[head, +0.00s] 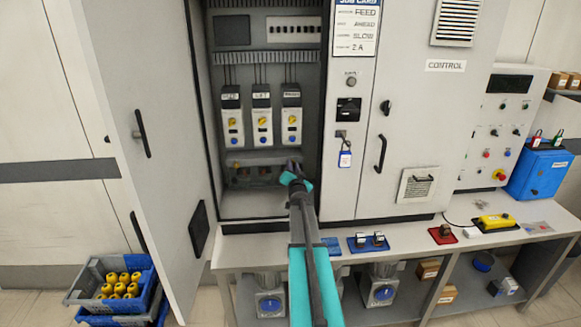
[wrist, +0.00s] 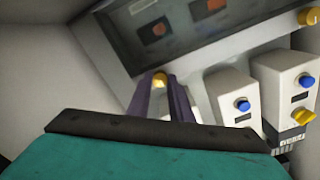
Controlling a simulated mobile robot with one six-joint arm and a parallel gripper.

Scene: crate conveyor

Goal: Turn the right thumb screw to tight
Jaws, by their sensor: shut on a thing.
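The right thumb screw (wrist: 160,79) is a small brass knob at the end of a cover strip. It shows between the purple fingertips of my gripper (wrist: 160,88), which are shut on it. The wrist view is roughly upside down, so this screw lies at the left there. A second brass thumb screw (wrist: 309,16) shows at the other end of the cover (wrist: 185,60), where dark panes show orange-red parts behind. In the head view my gripper (head: 292,168) is at the right end of the cover (head: 250,160), low inside the open cabinet. How tight the screw is cannot be told.
Three motor starters (head: 262,122) with yellow and blue knobs hang just above the cover. The open cabinet door (head: 140,120) stands at the left and the cabinet's right side (head: 410,130) is shut. A bench (head: 420,250) with small parts runs below.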

